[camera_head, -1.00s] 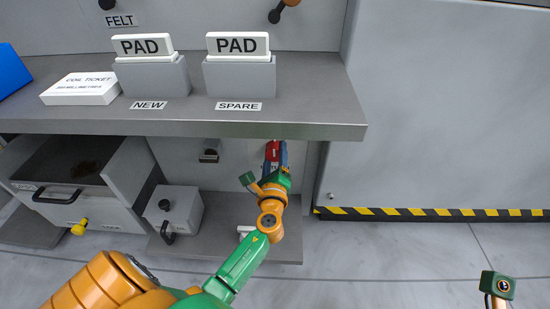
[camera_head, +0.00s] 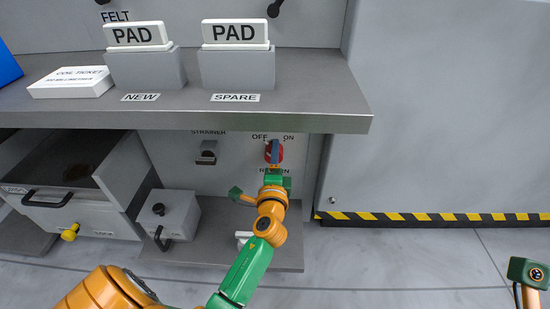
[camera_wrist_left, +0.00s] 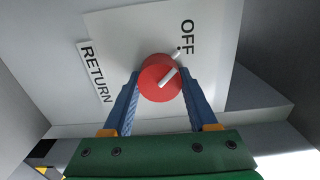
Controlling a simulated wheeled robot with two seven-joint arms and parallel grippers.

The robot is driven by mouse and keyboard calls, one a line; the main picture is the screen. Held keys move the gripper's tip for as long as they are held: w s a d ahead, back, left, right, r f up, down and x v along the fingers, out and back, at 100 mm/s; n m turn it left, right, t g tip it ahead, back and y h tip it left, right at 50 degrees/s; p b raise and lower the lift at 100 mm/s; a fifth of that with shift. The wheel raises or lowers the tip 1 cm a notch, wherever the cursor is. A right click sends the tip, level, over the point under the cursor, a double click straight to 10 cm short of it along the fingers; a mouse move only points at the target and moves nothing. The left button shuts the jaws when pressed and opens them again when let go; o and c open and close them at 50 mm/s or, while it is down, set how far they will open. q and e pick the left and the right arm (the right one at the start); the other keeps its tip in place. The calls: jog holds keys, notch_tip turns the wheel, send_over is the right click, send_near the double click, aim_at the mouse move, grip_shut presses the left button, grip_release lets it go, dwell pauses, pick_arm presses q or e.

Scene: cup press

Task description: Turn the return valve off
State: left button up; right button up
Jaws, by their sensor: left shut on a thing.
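The return valve is a round red knob (camera_wrist_left: 158,80) with a white pointer line, on a white plate marked RETURN and OFF in the left wrist view. The line slants toward the OFF side. The blue fingers of my left gripper (camera_wrist_left: 161,75) are on both sides of the knob, shut on it. In the head view the knob (camera_head: 267,154) sits under the shelf, partly hidden by my left gripper (camera_head: 274,152), with OFF at its upper left and ON at its upper right. The fingers of my right gripper do not show.
A grey shelf (camera_head: 200,118) with pad holders overhangs the valve. A strainer fitting (camera_head: 207,152) is left of it. A grey box (camera_head: 172,216) and an open drawer (camera_head: 75,208) stand farther left. A large grey panel (camera_head: 440,120) is at the right.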

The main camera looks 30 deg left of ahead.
pick_arm(q)
jog(key=shift+n, duration=0.3)
jog(key=o, duration=1.4)
jog(key=v, duration=0.7)
jog(key=shift+s, duration=0.1)
